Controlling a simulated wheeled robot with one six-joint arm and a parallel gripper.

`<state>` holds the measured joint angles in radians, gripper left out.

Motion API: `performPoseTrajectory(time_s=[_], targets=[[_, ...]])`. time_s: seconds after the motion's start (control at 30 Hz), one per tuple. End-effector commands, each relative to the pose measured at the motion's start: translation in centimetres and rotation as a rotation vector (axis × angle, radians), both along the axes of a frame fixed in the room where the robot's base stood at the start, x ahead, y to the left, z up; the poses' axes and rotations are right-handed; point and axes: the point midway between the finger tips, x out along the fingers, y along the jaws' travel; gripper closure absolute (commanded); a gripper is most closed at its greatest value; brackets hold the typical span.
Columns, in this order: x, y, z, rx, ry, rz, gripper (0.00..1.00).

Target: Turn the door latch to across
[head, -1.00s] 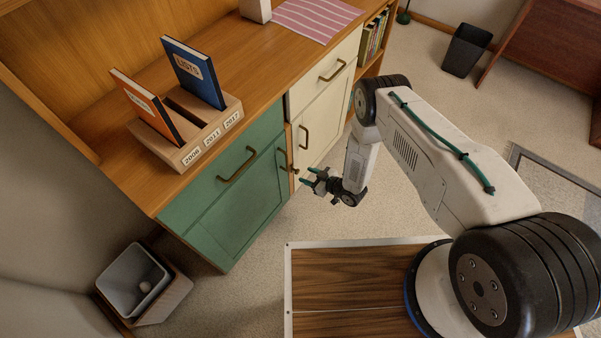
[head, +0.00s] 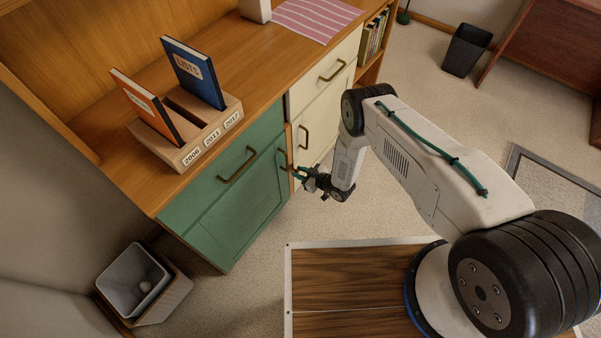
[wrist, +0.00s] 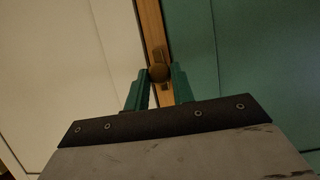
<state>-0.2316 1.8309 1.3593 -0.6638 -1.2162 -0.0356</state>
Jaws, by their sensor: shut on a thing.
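The door latch is a small brass-brown piece on the narrow wooden post between the green door and the cream door. In the wrist view its rounded end (wrist: 158,73) sits between my green fingertips. In the head view part of the latch (head: 284,167) shows just left of the fingers. My gripper (head: 297,171) is shut on the latch, and its fingers also show in the wrist view (wrist: 158,85). The green door (head: 240,208) and the cream door (head: 318,127) look closed. The fingers partly hide the latch, so I cannot tell its exact angle.
Brass handles sit on the green drawer (head: 237,165) and the cream door (head: 304,137). A wooden holder (head: 185,155) with two books stands on the cabinet top. A grey bin (head: 132,280) is at lower left.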

Motion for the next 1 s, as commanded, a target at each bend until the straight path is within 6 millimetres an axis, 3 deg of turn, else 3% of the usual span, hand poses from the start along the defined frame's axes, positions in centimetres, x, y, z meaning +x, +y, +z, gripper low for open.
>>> performPoseTrajectory(time_s=[0.37,1.0], targets=[[-0.20,0.07,-0.05,-0.083,-0.106,-0.001,0.98],[-0.65,0.35,-0.38,-0.445,-0.568,0.000,0.98]])
